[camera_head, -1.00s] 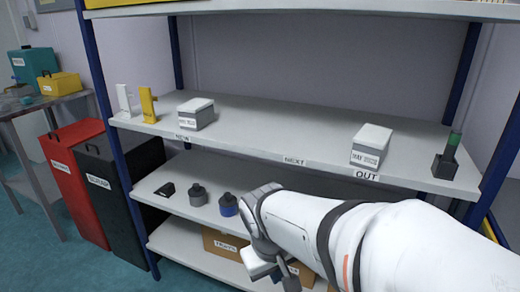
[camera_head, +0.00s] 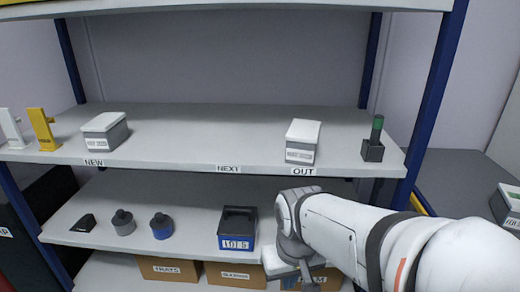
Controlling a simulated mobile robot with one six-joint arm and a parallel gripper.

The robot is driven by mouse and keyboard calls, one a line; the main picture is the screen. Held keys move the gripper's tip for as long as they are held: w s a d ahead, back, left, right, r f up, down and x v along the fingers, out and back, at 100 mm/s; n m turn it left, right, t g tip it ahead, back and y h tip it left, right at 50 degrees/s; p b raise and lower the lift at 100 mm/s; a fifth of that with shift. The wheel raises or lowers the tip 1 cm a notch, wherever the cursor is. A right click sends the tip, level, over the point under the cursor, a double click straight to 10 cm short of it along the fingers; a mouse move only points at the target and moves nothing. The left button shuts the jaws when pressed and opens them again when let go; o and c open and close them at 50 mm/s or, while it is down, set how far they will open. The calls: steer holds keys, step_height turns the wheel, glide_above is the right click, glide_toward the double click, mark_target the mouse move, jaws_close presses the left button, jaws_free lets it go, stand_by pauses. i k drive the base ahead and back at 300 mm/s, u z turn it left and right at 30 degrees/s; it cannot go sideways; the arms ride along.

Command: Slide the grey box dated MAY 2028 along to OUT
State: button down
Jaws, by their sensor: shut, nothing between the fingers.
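A grey box with a white lid (camera_head: 302,142) stands on the upper shelf behind the OUT label (camera_head: 303,172). A similar grey box (camera_head: 105,131) stands at the left behind the NEW label (camera_head: 95,162). The dates on their front labels are too blurred to read for certain. No box stands behind the NEXT label (camera_head: 228,169). My gripper (camera_head: 300,272) is low in front of the lower shelves, below and apart from both boxes. It is shut and empty, with its fingertips partly hidden by my wrist.
A dark block with a green-topped piece (camera_head: 373,150) stands right of the OUT box. A yellow stand (camera_head: 42,130) is at the far left. The upper shelf (camera_head: 215,135) is clear between the boxes. Another grey box (camera_head: 510,205) sits on a surface at the right edge.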

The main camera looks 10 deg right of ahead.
mark_target(301, 138)
steer(key=z, duration=0.15)
steer(key=k, duration=1.3)
steer(key=u, duration=0.6)
steer(key=i, duration=1)
